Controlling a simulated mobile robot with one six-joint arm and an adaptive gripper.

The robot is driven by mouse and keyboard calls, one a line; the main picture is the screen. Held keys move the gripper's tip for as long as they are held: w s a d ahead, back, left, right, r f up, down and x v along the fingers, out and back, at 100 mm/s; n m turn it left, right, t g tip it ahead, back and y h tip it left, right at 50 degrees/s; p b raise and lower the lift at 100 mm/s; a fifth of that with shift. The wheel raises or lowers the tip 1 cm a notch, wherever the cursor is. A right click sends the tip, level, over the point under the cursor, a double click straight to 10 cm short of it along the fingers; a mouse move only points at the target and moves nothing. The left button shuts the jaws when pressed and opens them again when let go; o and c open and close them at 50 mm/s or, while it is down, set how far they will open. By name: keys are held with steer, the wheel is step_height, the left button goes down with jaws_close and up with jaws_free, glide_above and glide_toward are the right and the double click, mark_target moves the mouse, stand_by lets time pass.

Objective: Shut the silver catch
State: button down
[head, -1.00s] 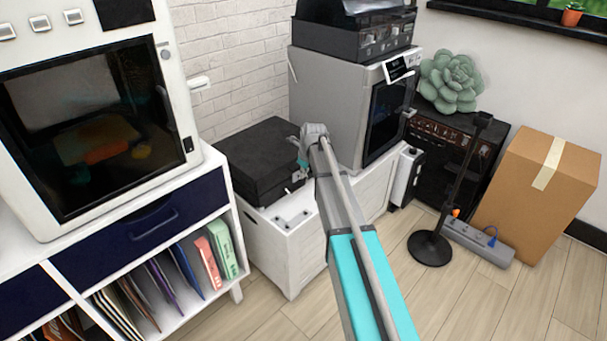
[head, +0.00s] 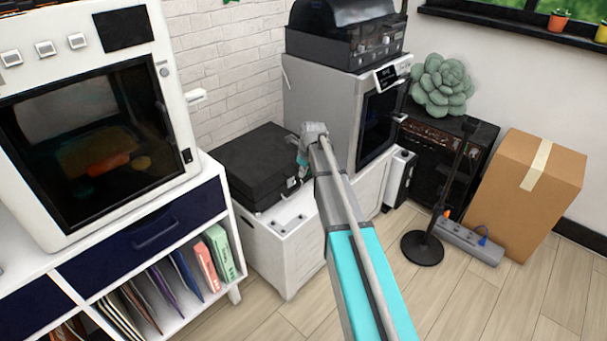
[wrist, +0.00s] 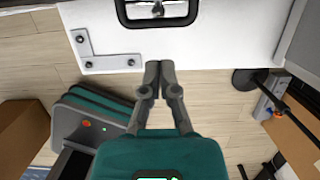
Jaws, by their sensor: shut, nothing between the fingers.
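A black case (head: 262,160) lies on a white chest (head: 285,238) in the head view. A small silver fitting (head: 291,183), perhaps the catch, shows on the case's front side. In the wrist view a silver piece (wrist: 157,8) shows inside a black frame at the top edge, cut off by the picture. I cannot tell whether the catch is open or shut. My gripper (wrist: 158,76) is shut and empty over the front edge of the white surface, below the black frame and apart from it. In the head view my arm partly hides the gripper.
A grey machine (head: 325,105) stands right behind the case. A metal corner bracket (wrist: 88,52) is on the white surface. A black stand (head: 423,248), a power strip (head: 468,240) and a cardboard box (head: 525,195) are at right. A white shelf unit (head: 215,215) is at left.

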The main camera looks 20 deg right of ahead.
steer(key=shift+w+a+r+p, duration=0.15)
steer(key=shift+w+r+p, duration=0.1)
steer(key=shift+r+p, duration=0.55)
steer(key=shift+w+a+r+p, duration=0.15)
steer(key=shift+w+r+p, duration=0.1)
steer(key=shift+r+p, duration=0.5)
steer(key=shift+w+a+r+p, duration=0.15)
steer(key=shift+w+r+p, duration=0.1)
steer(key=shift+r+p, duration=0.55)
steer(key=shift+r, duration=0.15)
steer(key=s+a+n+g+h, duration=0.1)
steer(key=s+a+n, duration=0.2)
steer(key=s+n, duration=1.25)
steer(key=s+a+n+g, duration=0.1)
steer(key=s+a+n, duration=0.2)
steer(key=s+n, duration=1.2)
step_height(320, 180, up, 21)
steer(key=p, duration=2.1)
steer(key=shift+s+m, duration=0.25)
steer(key=shift+m, duration=0.1)
steer(key=shift+d, duration=0.1)
